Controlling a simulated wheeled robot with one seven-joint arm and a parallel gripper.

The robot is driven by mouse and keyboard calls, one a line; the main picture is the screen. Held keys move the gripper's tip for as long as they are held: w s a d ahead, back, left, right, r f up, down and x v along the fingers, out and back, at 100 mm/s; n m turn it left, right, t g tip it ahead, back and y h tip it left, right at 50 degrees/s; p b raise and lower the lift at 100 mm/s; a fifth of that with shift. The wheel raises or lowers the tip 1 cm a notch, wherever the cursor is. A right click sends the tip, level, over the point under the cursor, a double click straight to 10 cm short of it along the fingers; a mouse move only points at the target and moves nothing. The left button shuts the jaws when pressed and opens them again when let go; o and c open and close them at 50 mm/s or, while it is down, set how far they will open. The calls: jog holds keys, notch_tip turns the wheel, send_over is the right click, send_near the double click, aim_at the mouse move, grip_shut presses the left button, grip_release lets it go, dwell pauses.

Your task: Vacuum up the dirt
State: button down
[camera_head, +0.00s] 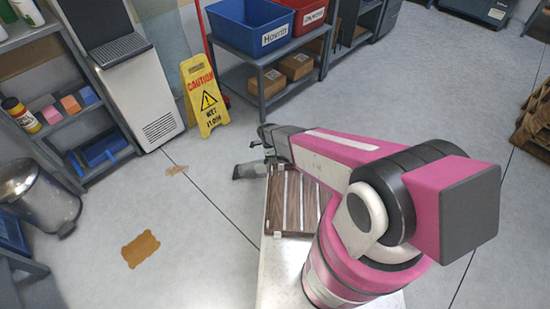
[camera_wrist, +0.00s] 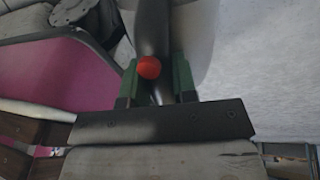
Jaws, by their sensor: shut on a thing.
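A brown dirt patch (camera_head: 140,249) lies on the grey floor at the lower left of the head view. In the head view a dark grey part (camera_head: 249,170), probably of the vacuum, shows at the arm's end, right of the pale patch. The fingers cannot be made out there.
A slatted wooden crate (camera_head: 291,205) sits below my arm. A yellow caution sign (camera_head: 204,95) stands behind the pale patch. A metal bin (camera_head: 38,195) and shelves line the left. A rack with a blue bin (camera_head: 250,22) stands at the back.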

jog(key=shift+s+a, duration=0.55)
jog(key=shift+s, duration=0.1)
notch_tip(320, 180, up, 7)
jog(key=shift+f, duration=0.15)
dwell(1.1)
dwell(0.4)
